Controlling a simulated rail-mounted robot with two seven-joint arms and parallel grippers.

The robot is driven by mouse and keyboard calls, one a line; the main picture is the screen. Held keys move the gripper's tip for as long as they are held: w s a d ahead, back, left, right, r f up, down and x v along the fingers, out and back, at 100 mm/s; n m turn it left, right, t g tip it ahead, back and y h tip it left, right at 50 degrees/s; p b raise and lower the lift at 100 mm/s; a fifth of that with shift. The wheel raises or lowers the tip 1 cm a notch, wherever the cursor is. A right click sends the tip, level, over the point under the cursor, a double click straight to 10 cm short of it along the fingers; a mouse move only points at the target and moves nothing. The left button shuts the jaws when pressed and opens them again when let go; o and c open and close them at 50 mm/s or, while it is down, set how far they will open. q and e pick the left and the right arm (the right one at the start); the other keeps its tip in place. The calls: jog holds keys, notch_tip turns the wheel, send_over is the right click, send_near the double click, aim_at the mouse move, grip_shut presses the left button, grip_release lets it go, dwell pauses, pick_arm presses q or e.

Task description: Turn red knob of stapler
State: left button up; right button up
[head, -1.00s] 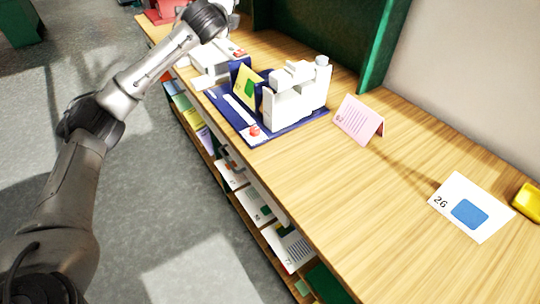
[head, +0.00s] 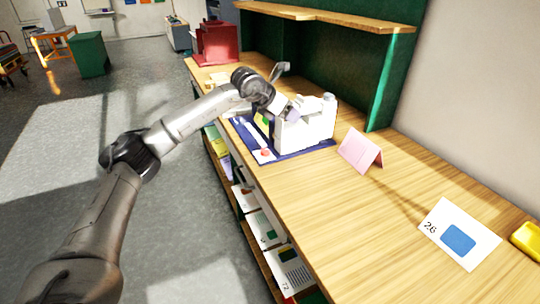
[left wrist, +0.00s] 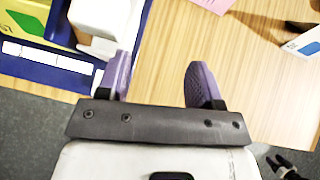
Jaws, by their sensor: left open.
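A white block-shaped machine (head: 305,128), which I take for the stapler, stands on a blue board (head: 305,151) on the wooden table. A small red round part (head: 265,153) shows on a white patch at the board's near left corner; I cannot tell whether it is the knob. My left gripper (head: 292,112) is at the machine's upper left in the head view and partly covers it. In the left wrist view the gripper's purple fingers (left wrist: 160,80) are apart with only table between them. The white machine (left wrist: 98,20) is beside the left finger there. My right gripper is not seen.
A pink folded card (head: 359,151) stands right of the board. A white card with a blue patch (head: 458,232) and a yellow object (head: 527,240) lie further right. A green shelf (head: 385,85) rises behind.

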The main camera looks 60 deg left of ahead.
aim_at(265, 150)
pick_arm(q)
jog(key=s+a+f+n+g+y, duration=0.3)
jog(key=s+a+f+n+g, duration=0.15)
jog(key=s+n+g, duration=0.2)
jog(key=shift+n+t, duration=0.25)
jog(key=shift+n, duration=0.1)
jog(key=b+x, duration=0.4)
jog(key=x, duration=0.9)
jog(key=shift+s+a+f, duration=0.1)
jog(key=shift+s+a, duration=0.05)
jog(key=shift+s, duration=0.05)
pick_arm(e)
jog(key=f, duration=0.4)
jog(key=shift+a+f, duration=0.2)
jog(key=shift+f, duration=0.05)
